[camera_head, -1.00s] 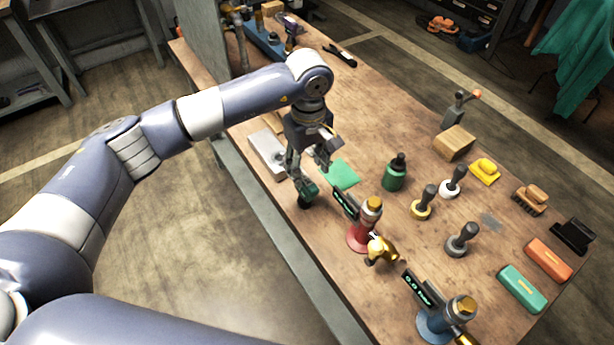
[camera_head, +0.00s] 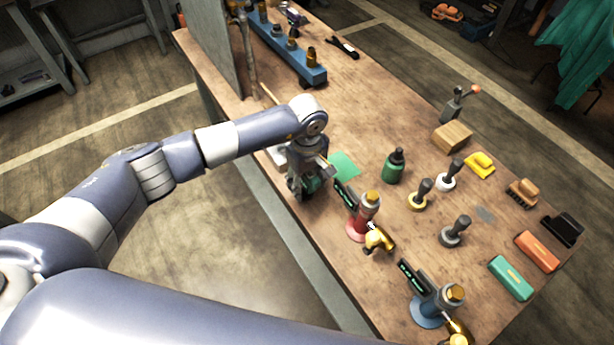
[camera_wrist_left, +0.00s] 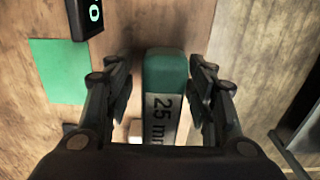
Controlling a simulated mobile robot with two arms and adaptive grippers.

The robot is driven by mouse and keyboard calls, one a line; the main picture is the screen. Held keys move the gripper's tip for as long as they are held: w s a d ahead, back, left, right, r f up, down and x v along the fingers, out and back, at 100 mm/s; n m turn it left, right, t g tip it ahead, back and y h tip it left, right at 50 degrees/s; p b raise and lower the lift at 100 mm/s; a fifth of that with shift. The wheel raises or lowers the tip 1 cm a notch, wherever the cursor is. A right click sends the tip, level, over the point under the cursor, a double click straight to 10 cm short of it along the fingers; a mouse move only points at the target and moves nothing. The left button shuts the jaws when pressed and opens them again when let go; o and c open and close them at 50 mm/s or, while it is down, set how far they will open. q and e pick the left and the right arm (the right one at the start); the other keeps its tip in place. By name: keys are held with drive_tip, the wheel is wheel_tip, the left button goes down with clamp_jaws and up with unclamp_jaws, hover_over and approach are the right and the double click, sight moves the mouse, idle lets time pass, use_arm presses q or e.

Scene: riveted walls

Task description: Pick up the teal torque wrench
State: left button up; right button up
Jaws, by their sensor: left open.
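A teal block-shaped piece (camera_wrist_left: 165,68) with a white label reading "25 mm" shows in the left wrist view. I cannot tell from what shows whether it is the torque wrench. My left gripper (camera_wrist_left: 162,92) is open, with one finger on each side of this piece and small gaps visible. In the head view the left gripper (camera_head: 308,186) is low over the near-left edge of the workbench, and a bit of teal (camera_head: 313,184) shows between its fingers. The gripper hides most of the piece there. My right gripper is not in view.
A green sheet (camera_head: 345,165) lies beside the gripper on the workbench (camera_head: 390,110). A red-based tool (camera_head: 358,230) with a dark display stands close to its right. A green bottle (camera_head: 393,167), several stamp-like tools and a teal case (camera_head: 511,279) are farther right.

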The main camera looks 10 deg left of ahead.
sight(307, 177)
use_arm(q)
drive_tip(key=shift+c, duration=1.3)
clamp_jaws()
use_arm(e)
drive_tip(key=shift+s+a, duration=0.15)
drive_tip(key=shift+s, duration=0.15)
use_arm(q)
drive_tip(key=shift+r, duration=0.1)
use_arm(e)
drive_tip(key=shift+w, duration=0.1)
use_arm(q)
drive_tip(key=shift+r, duration=0.1)
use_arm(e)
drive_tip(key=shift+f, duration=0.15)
